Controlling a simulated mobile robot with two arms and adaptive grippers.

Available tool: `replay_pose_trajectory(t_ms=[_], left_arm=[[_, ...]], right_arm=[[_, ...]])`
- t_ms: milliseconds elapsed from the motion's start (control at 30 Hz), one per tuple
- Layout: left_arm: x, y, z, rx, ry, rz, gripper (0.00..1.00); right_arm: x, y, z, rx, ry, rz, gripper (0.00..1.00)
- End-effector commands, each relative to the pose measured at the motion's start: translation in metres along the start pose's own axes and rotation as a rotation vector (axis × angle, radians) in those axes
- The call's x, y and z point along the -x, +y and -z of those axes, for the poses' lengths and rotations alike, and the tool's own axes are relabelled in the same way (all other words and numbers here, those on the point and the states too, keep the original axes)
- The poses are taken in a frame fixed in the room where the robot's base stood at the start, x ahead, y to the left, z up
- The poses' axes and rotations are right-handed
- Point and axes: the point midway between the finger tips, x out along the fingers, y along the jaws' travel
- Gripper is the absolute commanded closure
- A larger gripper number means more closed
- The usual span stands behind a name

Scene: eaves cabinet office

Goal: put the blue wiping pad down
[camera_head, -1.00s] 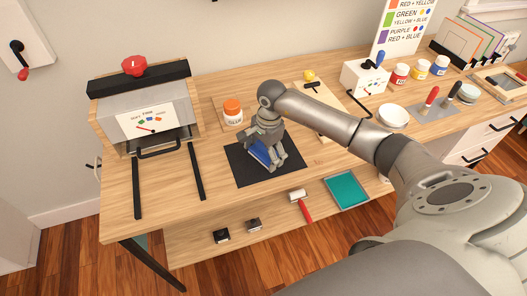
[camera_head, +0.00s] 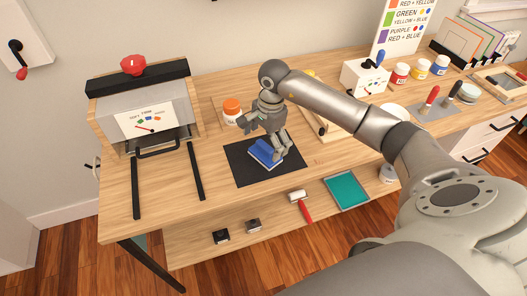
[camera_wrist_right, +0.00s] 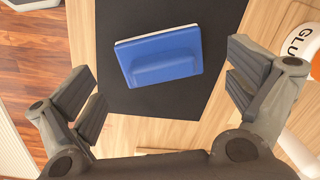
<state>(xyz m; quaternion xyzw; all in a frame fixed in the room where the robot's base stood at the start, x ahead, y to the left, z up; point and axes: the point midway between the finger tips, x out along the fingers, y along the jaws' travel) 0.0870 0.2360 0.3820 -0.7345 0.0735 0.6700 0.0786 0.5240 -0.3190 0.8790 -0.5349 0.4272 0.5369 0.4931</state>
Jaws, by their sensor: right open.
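The blue wiping pad (camera_head: 264,153) lies on the black mat (camera_head: 244,176) on the wooden bench. It has a raised blue grip on top and a thin white edge. In the right wrist view the pad (camera_wrist_right: 159,57) lies flat on the mat (camera_wrist_right: 113,88), between and beyond my fingers and touching neither. My right gripper (camera_head: 279,152) is open and empty, just above the pad; in the wrist view its fingers (camera_wrist_right: 165,95) are spread wide. My left gripper is not in view.
A white jar with an orange lid (camera_head: 232,111) stands close behind the mat. A box with a red knob (camera_head: 133,65) and two black rails is at left. A teal tray (camera_head: 346,189) and a red-handled roller (camera_head: 302,206) are on the lower shelf.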

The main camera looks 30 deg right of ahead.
Motion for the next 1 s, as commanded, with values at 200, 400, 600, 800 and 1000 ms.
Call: replay_pose_trajectory(t_ms=[200,400,600,800,1000], left_arm=[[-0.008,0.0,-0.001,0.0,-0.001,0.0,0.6],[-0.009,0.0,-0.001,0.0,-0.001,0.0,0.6],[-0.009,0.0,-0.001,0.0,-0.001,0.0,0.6],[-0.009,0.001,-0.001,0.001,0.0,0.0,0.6],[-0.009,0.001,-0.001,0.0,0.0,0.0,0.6]], right_arm=[[0.045,0.0,0.001,0.002,0.003,0.003,0.0],[0.067,0.0,0.0,0.001,0.001,0.001,0.0],[0.07,0.001,0.0,0.001,0.0,-0.001,0.0],[0.07,0.0,0.0,0.001,0.0,-0.001,0.0],[0.07,0.0,-0.001,0.001,-0.001,-0.001,0.0]])
